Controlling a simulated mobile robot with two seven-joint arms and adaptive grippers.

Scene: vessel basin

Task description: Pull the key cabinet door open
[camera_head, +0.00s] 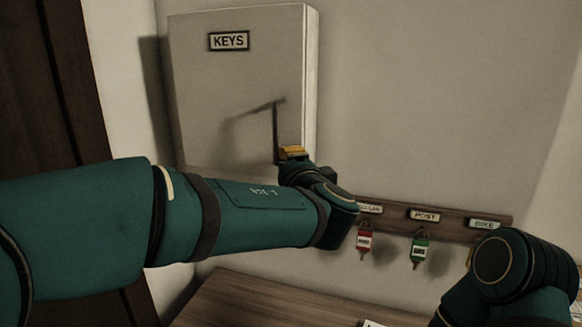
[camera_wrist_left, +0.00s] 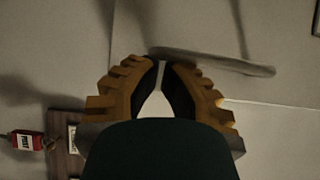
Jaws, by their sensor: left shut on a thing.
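The grey key cabinet (camera_head: 235,90) hangs on the wall at the upper left of the head view, with a KEYS label on its door. The door looks flat against the cabinet, with no clear gap. A thin dark handle (camera_head: 276,128) stands near the door's lower right; in the left wrist view the handle (camera_wrist_left: 220,62) crosses above the fingers. My left gripper (camera_head: 292,153), with yellow fingers, is at the handle's lower end and shut on it. The fingertips (camera_wrist_left: 163,68) meet the handle in the left wrist view. My right gripper is out of view.
A wooden tabletop (camera_head: 260,300) lies below. The wall right of the cabinet is clear.

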